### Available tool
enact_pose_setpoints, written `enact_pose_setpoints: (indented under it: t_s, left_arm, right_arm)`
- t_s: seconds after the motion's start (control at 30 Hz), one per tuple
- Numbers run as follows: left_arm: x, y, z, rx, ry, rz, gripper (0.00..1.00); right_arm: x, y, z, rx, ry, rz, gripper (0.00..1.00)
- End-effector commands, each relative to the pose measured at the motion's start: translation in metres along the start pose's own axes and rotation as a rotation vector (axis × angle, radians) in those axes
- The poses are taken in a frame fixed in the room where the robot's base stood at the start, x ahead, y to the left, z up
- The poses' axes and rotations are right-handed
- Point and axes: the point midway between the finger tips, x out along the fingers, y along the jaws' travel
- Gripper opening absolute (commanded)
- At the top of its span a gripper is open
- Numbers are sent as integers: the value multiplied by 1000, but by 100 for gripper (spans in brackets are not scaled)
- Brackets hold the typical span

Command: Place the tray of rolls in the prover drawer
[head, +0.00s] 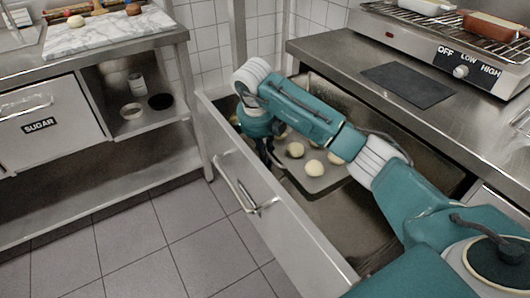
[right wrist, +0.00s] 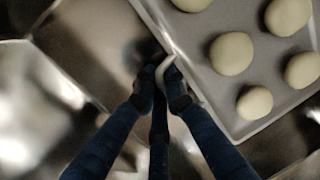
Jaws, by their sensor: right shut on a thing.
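The grey tray (head: 332,184) with several pale round rolls (head: 314,168) lies inside the open prover drawer (head: 290,240). My right arm reaches over and covers part of the tray and rolls. My right gripper (head: 272,160) is down inside the drawer at the tray's left edge. In the right wrist view, the tray (right wrist: 265,72) fills the upper right, and my right gripper (right wrist: 165,82) is shut on its rim. Whether the whole tray rests on the drawer floor is hard to tell. My left gripper is not in view.
A steel counter (head: 430,125) with a dark mat (head: 408,85) and a warmer with a wire rack (head: 440,55) stands at the right. A worktop with a marble board (head: 110,35) and a SUGAR drawer (head: 45,125) is at the left. Tiled floor (head: 140,240) is clear.

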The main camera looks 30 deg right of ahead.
Motion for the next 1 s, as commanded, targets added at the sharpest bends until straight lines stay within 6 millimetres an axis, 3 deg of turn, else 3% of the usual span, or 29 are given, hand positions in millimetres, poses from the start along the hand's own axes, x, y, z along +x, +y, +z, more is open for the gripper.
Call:
enact_pose_setpoints:
  t_s: [0.03, 0.1, 0.47, 0.6, 0.9, 1.0]
  left_arm:
    - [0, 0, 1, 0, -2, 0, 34]
    - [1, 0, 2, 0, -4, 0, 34]
    - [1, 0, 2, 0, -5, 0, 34]
    - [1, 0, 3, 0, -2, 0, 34]
    - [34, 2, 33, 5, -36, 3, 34]
    - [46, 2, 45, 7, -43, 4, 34]
  right_arm:
    - [0, 0, 0, 0, 0, 1, 16]
    - [0, 0, 0, 0, 0, 1, 30]
    - [-4, 0, 1, 1, -2, 0, 30]
    - [-21, 0, 2, 1, -4, 0, 30]
    - [-88, -1, 2, 0, -6, -1, 30]
    - [-101, -1, 2, 0, -4, -2, 30]
